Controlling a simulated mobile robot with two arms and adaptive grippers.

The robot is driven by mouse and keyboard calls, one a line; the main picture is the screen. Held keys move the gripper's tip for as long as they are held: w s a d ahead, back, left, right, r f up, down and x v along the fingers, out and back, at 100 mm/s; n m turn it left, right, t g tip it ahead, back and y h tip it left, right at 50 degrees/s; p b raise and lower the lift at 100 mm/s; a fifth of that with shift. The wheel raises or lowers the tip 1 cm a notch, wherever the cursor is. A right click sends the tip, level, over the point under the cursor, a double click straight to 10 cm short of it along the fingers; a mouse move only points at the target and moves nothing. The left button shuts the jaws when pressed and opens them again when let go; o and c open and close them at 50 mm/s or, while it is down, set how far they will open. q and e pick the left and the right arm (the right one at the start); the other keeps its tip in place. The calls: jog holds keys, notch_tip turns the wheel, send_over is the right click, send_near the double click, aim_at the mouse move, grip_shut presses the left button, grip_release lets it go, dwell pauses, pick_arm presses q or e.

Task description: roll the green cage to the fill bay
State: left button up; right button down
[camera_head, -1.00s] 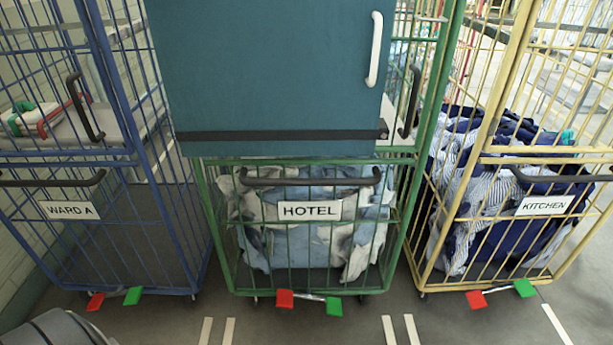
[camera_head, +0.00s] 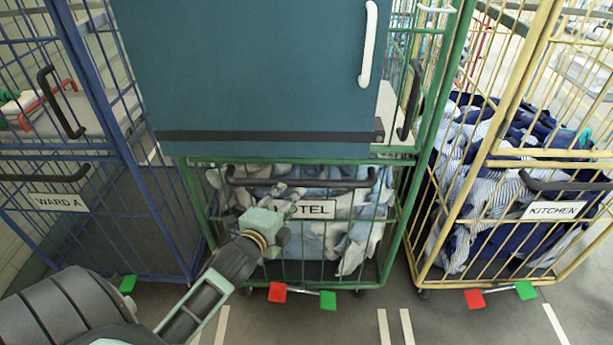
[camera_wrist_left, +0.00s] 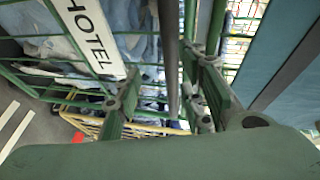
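The green cage (camera_head: 396,215) stands in the middle of the head view, labelled HOTEL (camera_head: 318,209), with blue and white linen inside. Its dark horizontal push handle (camera_head: 330,183) crosses the front just above the label. My left gripper (camera_head: 289,190) is open at the left half of this handle, partly covering the label. In the left wrist view the dark handle bar (camera_wrist_left: 171,60) runs between the two parted fingers (camera_wrist_left: 160,98); contact cannot be told. A red pedal (camera_head: 277,292) and a green pedal (camera_head: 328,300) sit at the cage's foot. The fill bay cannot be identified. My right gripper is out of view.
A blue cage labelled WARD A (camera_head: 58,202) stands close on the left, and a yellow cage labelled KITCHEN (camera_head: 555,210) on the right. A teal panel (camera_head: 250,70) with a white handle (camera_head: 368,45) covers the green cage's upper front. Grey floor with white lines (camera_head: 407,326) lies in front.

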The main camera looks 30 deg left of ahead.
aim_at(299, 183)
pick_arm(q)
jog(key=shift+w+r, duration=0.4)
jog(key=shift+r, duration=0.35)
jog(key=x, duration=0.6)
jog(key=shift+w+a+f, duration=0.1)
jog(key=shift+w, duration=0.4)
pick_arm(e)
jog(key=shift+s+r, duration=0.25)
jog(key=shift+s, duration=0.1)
pick_arm(q)
grip_shut()
